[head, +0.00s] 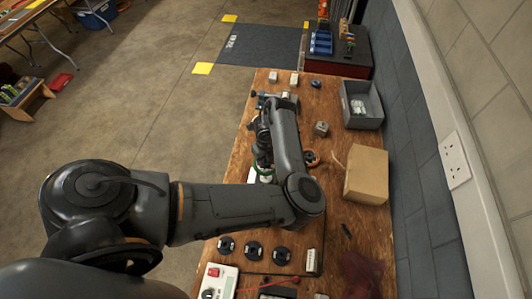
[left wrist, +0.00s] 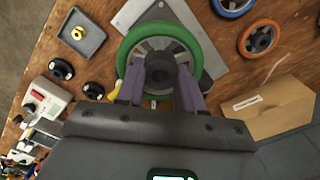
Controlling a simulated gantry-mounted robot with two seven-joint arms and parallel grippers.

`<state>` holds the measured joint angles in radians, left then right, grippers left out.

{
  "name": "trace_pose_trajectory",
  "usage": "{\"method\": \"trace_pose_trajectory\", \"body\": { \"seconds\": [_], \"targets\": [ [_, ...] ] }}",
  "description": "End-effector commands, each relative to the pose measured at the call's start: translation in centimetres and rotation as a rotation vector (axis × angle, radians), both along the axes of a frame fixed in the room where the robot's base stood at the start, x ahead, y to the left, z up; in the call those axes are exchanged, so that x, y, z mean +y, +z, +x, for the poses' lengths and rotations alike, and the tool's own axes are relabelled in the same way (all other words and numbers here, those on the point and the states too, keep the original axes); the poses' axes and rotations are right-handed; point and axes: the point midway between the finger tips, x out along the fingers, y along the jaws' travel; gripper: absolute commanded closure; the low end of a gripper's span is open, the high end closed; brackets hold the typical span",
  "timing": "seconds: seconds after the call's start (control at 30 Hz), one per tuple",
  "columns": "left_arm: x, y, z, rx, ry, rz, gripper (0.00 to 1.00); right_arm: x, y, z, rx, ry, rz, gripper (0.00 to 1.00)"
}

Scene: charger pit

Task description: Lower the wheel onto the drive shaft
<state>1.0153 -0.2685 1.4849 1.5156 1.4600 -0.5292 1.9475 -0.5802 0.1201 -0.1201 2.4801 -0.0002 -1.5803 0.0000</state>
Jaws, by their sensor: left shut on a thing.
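A green-rimmed wheel (left wrist: 160,45) with grey spokes and a black hub fills the upper middle of the left wrist view. My left gripper (left wrist: 159,80) has its purple fingers on either side of the hub and is shut on it. In the head view, a green piece of the wheel rim (head: 264,171) shows beside my forearm, which hides most of the gripper. A pale metal plate (left wrist: 207,38) lies under the wheel. The drive shaft is hidden, so I cannot tell whether the wheel touches it. My right gripper is not in view.
An orange-rimmed wheel (left wrist: 259,39) and a blue-rimmed wheel (left wrist: 232,6) lie to the right. A cardboard box (head: 367,174) and grey bin (head: 361,117) stand along the wall side. Black round parts (head: 253,249) and a white switch box (head: 216,282) occupy the bench's near end.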

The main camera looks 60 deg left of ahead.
Motion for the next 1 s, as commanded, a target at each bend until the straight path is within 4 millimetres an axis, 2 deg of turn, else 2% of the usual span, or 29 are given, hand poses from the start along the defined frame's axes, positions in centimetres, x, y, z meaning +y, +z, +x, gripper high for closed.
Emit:
{"method": "trace_pose_trajectory", "body": {
  "seconds": [0.53, 1.0],
  "targets": [
    [0.1, -3.8, 0.0, 0.002, 0.000, 0.000, 1.00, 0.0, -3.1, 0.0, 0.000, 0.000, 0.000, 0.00],
    [0.0, -4.2, 0.0, 0.001, 0.001, 0.000, 1.00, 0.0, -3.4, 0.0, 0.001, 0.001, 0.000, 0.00]
  ]
}}
